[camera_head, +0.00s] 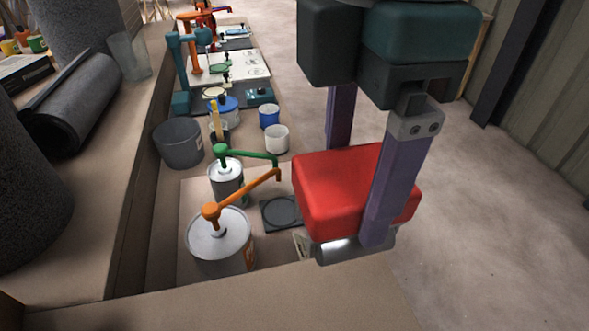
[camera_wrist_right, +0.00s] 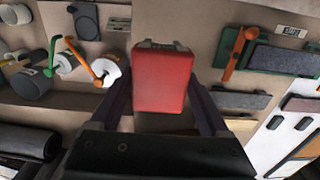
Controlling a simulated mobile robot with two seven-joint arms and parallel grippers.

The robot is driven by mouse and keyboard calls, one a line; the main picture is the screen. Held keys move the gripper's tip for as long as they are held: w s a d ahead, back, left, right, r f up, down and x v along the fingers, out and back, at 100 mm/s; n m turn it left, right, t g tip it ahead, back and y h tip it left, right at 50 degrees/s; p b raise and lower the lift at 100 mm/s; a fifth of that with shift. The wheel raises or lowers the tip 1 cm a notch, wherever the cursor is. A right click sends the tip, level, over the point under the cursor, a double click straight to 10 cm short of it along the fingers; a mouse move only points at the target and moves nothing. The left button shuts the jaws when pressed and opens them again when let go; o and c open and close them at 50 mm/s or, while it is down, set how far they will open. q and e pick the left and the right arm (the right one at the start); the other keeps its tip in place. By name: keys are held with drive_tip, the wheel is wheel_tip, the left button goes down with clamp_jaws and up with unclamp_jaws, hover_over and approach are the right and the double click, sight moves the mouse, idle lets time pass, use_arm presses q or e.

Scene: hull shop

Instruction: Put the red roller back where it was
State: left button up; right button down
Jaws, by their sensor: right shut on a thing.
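My right gripper (camera_head: 350,200) reaches down from the top right in the head view. Its two purple fingers are shut on the red roller (camera_head: 335,195), a block-like red body with a grey metal part at its lower end. The near finger covers part of the red side. In the right wrist view, the red roller (camera_wrist_right: 163,83) sits between the fingers of the right gripper (camera_wrist_right: 163,95). A dark square pad with a round mark (camera_head: 282,212) lies left of the roller, bare. What lies directly under the roller is hidden. My left gripper is not in view.
A can with an orange-handled tool (camera_head: 220,240) and one with a green-handled tool (camera_head: 226,182) stand left of the pad. A grey bucket (camera_head: 178,143), white cup (camera_head: 277,139) and blue cup (camera_head: 269,116) are farther back. A pale label (camera_head: 301,244) lies by the roller.

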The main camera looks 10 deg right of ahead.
wheel_tip(320, 180, down, 19)
drive_tip(key=b, duration=0.4)
drive_tip(key=shift+s+b, duration=0.15)
drive_tip(key=shift+b, duration=0.15)
drive_tip(key=shift+f, duration=0.15)
drive_tip(key=shift+f, duration=0.1)
